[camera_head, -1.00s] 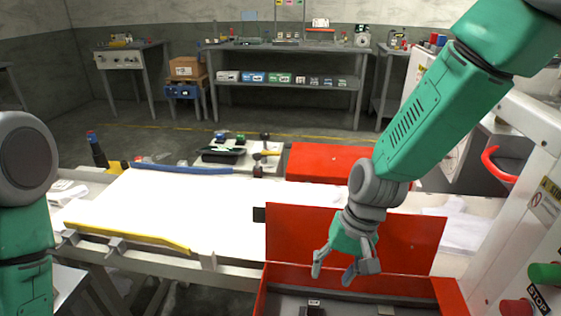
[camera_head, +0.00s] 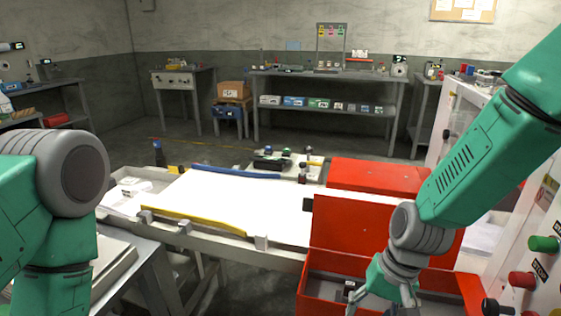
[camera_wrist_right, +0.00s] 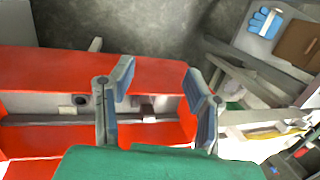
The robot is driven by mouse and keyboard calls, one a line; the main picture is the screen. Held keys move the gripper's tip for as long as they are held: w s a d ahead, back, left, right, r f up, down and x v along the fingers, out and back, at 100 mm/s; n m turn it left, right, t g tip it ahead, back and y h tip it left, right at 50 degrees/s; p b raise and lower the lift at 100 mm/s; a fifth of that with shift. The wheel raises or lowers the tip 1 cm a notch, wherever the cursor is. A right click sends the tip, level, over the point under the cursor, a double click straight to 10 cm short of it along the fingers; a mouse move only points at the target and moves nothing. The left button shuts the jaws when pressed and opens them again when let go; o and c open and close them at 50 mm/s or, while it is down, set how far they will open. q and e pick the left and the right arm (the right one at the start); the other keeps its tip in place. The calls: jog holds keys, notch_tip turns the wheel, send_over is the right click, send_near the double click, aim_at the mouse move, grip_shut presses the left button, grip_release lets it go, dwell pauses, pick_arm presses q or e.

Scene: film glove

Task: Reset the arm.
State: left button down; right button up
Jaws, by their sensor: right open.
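My right arm comes in from the right, and its gripper (camera_head: 382,296) is over the open red box (camera_head: 330,285) in the head view. In the right wrist view the fingers of this gripper (camera_wrist_right: 160,84) are spread, with nothing between them. The red box (camera_wrist_right: 30,70) lies behind the fingers there, showing its dark interior and a few small parts. I cannot tell the gap between the fingers and the box. My left arm (camera_head: 60,200) fills the left side of the head view. Its gripper is out of view.
A white worktable (camera_head: 240,200) has a yellow bar (camera_head: 195,220) at the front and a blue bar (camera_head: 235,172) at the back. A second red box (camera_head: 380,175) stands behind the raised red lid (camera_head: 350,222). A machine panel with buttons (camera_head: 522,280) is close at the right.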

jog(key=s+d+f+n+h, duration=0.1)
jog(key=s+d+f, duration=0.3)
jog(key=s, duration=0.3)
jog(key=s+d+f+n+h, duration=0.1)
jog(key=s+d+f, duration=0.2)
jog(key=s+f, duration=0.4)
jog(key=s+d+f+n+t+h, duration=0.1)
jog(key=s+d+f, duration=0.3)
jog(key=s, duration=0.3)
jog(key=shift+s+d+f+n, duration=0.3)
jog(key=shift+f+n, duration=0.1)
jog(key=shift+f, duration=0.3)
jog(key=shift+w, duration=0.2)
